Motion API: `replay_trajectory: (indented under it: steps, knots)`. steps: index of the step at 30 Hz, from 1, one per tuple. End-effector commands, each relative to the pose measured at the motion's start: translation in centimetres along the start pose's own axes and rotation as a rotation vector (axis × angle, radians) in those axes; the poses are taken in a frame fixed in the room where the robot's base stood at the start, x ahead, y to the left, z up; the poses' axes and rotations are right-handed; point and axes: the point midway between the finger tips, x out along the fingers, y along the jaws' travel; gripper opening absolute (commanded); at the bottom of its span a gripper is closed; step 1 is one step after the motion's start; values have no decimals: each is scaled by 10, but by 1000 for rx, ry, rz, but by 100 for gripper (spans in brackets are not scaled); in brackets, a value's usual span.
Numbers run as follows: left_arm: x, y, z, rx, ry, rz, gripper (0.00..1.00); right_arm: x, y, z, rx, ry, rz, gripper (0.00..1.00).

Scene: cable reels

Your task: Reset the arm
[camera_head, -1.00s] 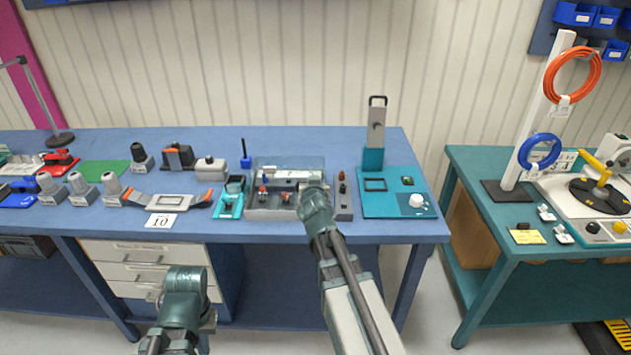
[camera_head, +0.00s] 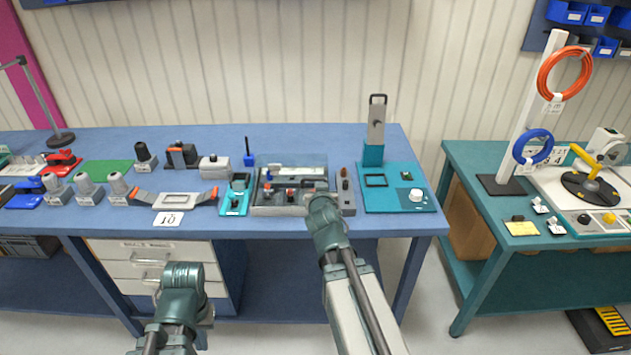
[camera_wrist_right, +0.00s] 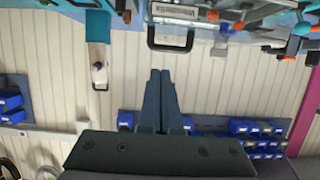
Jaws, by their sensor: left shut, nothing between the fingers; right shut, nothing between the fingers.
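My left arm rises at the lower left in the head view, in front of the blue table (camera_head: 420,222). Its gripper end (camera_head: 184,285) is shut and empty, clear of the tabletop, its fingertips mostly hidden. My right arm reaches up to the front edge of a grey tray (camera_head: 262,208) with small parts; its gripper tip is hard to make out there. In the right wrist view, the two dark fingers of my right gripper (camera_wrist_right: 161,98) lie together with nothing between them, against the white panelled wall.
A teal board (camera_head: 385,203) with an upright stand is right of the tray. Left of it are a teal device (camera_head: 235,198), an orange-ended bracket (camera_head: 174,199) and several grey connectors. A teal table (camera_head: 500,255) with cable reels stands at the right, across a gap.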

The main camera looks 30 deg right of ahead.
Motion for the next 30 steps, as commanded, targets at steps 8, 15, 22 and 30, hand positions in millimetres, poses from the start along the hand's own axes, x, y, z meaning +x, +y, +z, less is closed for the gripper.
replay_trajectory:
  steps: [8,15,22,30]
  knots:
    - [2,0,0,0,0,0,0,-8,3,5,-2,1,-2,0]
    - [2,0,0,0,0,0,0,-8,3,4,-2,1,-2,0]
    - [2,0,0,0,0,0,0,-18,-30,39,-50,-146,-14,0]
    - [2,0,0,0,0,0,0,-109,-128,164,-336,-700,-148,0]
